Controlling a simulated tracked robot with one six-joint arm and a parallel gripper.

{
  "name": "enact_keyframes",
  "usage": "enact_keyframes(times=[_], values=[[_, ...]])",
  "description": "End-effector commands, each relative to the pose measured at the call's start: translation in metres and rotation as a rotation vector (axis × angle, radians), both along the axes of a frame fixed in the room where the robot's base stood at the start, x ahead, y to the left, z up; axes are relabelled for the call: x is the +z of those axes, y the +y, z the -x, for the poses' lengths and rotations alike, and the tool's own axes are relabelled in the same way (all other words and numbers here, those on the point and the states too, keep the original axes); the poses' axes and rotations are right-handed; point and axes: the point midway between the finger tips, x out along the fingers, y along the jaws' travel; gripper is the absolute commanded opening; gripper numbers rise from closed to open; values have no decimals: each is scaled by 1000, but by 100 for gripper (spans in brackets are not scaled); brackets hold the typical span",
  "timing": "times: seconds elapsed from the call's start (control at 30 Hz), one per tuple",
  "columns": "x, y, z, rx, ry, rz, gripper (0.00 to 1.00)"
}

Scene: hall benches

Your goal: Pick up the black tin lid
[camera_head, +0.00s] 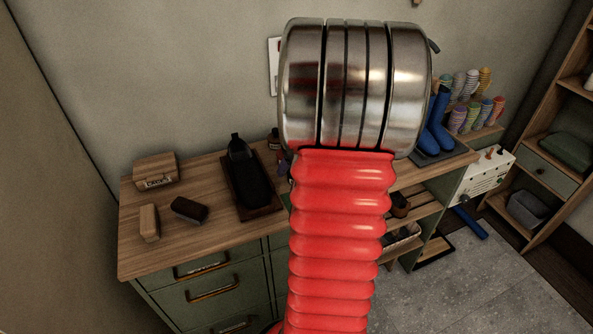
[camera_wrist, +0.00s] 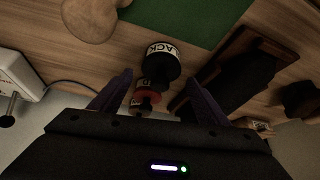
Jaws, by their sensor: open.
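In the wrist view a small dark tin with a white band lettered BLACK stands on the wooden bench. Nothing is visibly held, and I see no contact with the lid. A red tin (camera_wrist: 146,93) is close beside the black one, partly overlapping in view. In the head view my red and metal arm hides the gripper and much of this part of the bench.
A dark tray (camera_head: 274,211) holding a black shoe is close to the tins. Brushes (camera_head: 189,209) and a wooden box (camera_head: 155,171) are at the bench's left. A white machine (camera_wrist: 14,72) is at the wrist view's left.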

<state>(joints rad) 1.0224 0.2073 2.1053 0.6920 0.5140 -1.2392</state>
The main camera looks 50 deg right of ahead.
Motion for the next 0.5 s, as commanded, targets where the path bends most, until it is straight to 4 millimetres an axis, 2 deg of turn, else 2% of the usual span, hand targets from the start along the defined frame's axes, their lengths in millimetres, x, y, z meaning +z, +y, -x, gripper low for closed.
enact_keyframes(times=[0.17, 0.5], values=[[0, 0, 0, -1, 0, 0, 68], [0, 0, 0, -1, 0, 0, 44]])
